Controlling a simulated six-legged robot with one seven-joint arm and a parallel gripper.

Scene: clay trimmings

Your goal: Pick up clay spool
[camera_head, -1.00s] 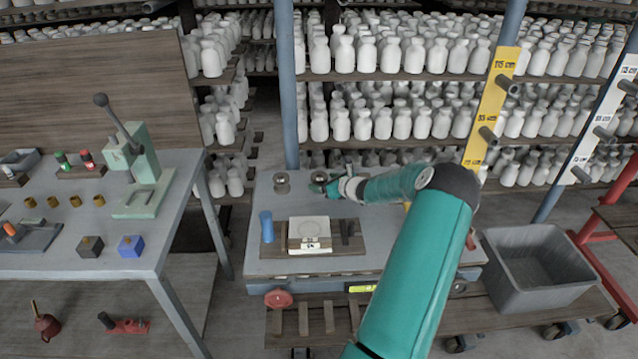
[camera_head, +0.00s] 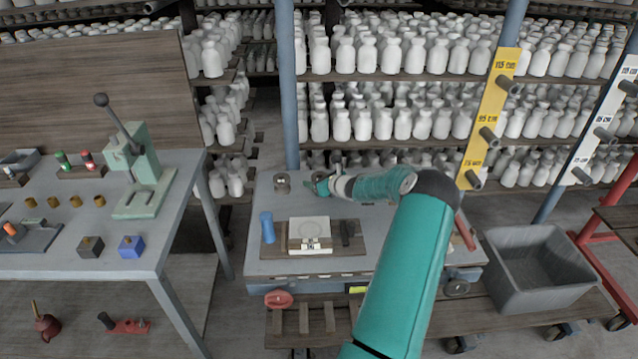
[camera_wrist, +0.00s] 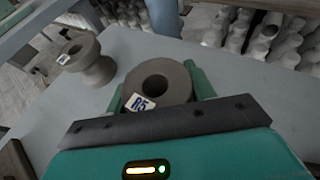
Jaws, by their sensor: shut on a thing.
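A grey-brown clay spool (camera_wrist: 172,82) with a round hole and a label reading "R5" sits between the green fingers of my gripper (camera_wrist: 158,90) in the wrist view. The fingers are closed on its sides. In the head view my gripper (camera_head: 318,186) is at the back of the grey table, and the held spool is mostly hidden there. A second clay spool (camera_wrist: 87,62), also labelled, stands apart to the left; it also shows in the head view (camera_head: 282,182). I cannot tell whether the held spool touches the table.
The grey table (camera_head: 375,245) also carries a blue cylinder (camera_head: 267,227) and a board with a white block (camera_head: 309,235). A blue post (camera_head: 289,90) and shelves of white bottles stand behind. A grey bin (camera_head: 537,265) is at the right.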

